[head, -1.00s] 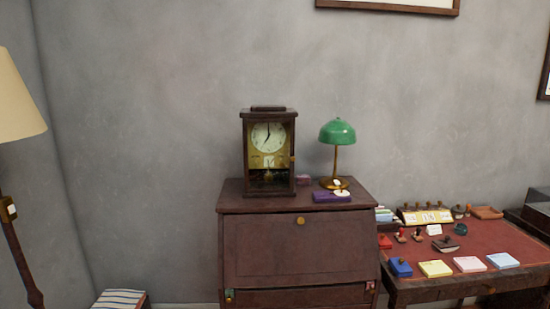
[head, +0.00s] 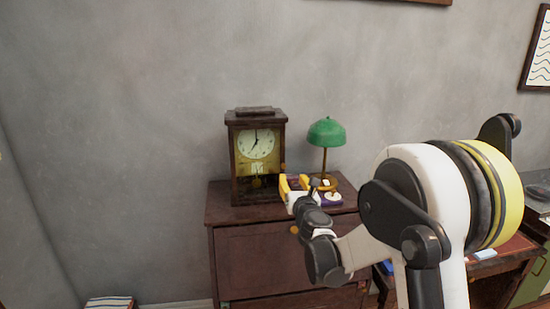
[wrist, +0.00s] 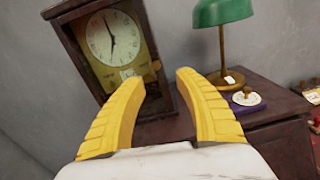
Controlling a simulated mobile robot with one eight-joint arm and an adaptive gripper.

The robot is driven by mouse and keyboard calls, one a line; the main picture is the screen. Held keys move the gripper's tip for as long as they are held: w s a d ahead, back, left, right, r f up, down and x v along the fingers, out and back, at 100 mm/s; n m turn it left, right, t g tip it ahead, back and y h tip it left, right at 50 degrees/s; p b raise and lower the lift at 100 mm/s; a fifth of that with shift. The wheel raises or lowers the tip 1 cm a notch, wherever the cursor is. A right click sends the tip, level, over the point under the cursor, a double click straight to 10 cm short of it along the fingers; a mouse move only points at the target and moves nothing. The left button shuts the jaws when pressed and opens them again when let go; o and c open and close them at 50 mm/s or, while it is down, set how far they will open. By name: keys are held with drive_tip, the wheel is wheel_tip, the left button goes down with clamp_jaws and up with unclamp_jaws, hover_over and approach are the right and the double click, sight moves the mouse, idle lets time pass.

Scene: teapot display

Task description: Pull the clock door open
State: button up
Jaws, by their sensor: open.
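The clock (head: 256,158) is a dark wooden case with a glazed front door, standing upright on the cabinet at the left. Its door (head: 257,180) looks shut, with a small brass knob (head: 283,167) at its right edge. The clock also shows in the wrist view (wrist: 116,45), where its knob (wrist: 156,65) sits just above the gap between the fingers. My gripper (head: 293,185) has yellow fingers, open and empty, at the clock's lower right front. In the wrist view the fingers (wrist: 158,88) point toward the clock's right side, apart from the knob.
A green lamp (head: 326,133) stands on the cabinet (head: 220,212) right of the clock, close to my gripper. A purple box with a white round item (wrist: 245,98) lies by its base. A desk (head: 513,247) stands at the right, partly behind my arm.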

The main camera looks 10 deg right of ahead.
sight(284, 167)
drive_tip(key=shift+n, duration=0.7)
drive_tip(key=w, duration=0.3)
drive_tip(key=w+b, duration=0.1)
drive_tip(key=w, duration=0.3)
drive_tip(key=w+b, duration=0.1)
drive_tip(key=w, duration=0.3)
drive_tip(key=shift+w+a+f, duration=0.2)
drive_tip(key=shift+a+f, duration=0.1)
drive_tip(key=shift+a, duration=0.05)
clamp_jaws()
